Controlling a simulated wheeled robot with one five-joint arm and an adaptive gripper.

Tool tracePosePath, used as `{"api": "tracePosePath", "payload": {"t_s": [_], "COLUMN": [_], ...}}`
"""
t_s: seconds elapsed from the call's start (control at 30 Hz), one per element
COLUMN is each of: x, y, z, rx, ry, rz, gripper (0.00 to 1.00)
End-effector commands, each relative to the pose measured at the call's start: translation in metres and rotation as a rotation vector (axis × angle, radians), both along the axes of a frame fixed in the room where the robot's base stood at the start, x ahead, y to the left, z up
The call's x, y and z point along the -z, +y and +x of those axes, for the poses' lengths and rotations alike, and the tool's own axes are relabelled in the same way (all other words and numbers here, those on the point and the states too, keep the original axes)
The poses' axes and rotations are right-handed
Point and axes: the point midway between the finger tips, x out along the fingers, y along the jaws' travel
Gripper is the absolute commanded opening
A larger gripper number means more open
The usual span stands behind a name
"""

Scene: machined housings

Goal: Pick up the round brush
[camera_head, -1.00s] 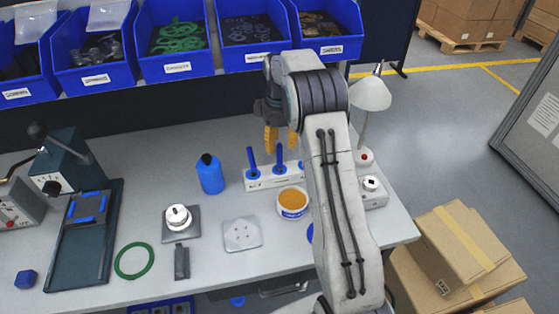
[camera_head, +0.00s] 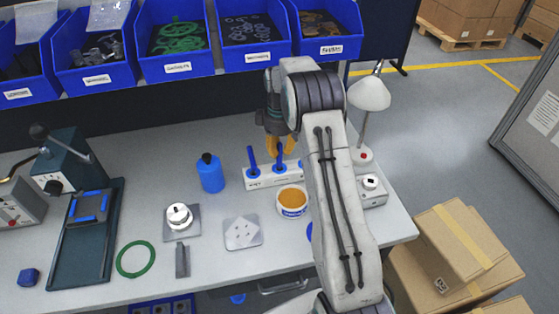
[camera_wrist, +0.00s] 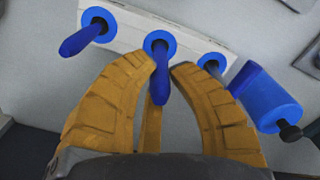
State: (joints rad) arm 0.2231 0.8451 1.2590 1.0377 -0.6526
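A white rack (camera_head: 262,182) on the bench holds several upright blue-handled tools. Their lower ends are hidden in the rack, so I cannot tell which is the round brush. In the wrist view the middle blue handle (camera_wrist: 163,75) stands between my yellow fingertips. Another blue handle (camera_wrist: 85,40) is to the left, and a third (camera_wrist: 212,64) is partly behind the right finger. My gripper (camera_head: 280,147) is over the rack, and it fills the lower wrist view (camera_wrist: 162,68). Its fingertips are close around the middle handle; I cannot tell whether they touch it.
A blue bottle (camera_head: 210,174) stands left of the rack, and a round tub (camera_head: 292,201) stands in front of it. A lamp (camera_head: 370,95) is at the right. Blue parts bins (camera_head: 250,55) line the back. Bare bench lies left of the bottle.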

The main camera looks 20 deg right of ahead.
Motion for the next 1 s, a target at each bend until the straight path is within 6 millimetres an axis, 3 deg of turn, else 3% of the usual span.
{"api": "tracePosePath", "payload": {"t_s": [0.17,0.63,1.0], "x": [0.000,-0.004,-0.057], "y": [0.000,0.000,0.000], "z": [0.000,0.000,0.001], "rx": [0.000,0.000,0.000], "ry": [0.000,-0.001,-0.005], "rz": [0.000,0.000,-0.001], "gripper": [0.00,0.00,0.00]}}
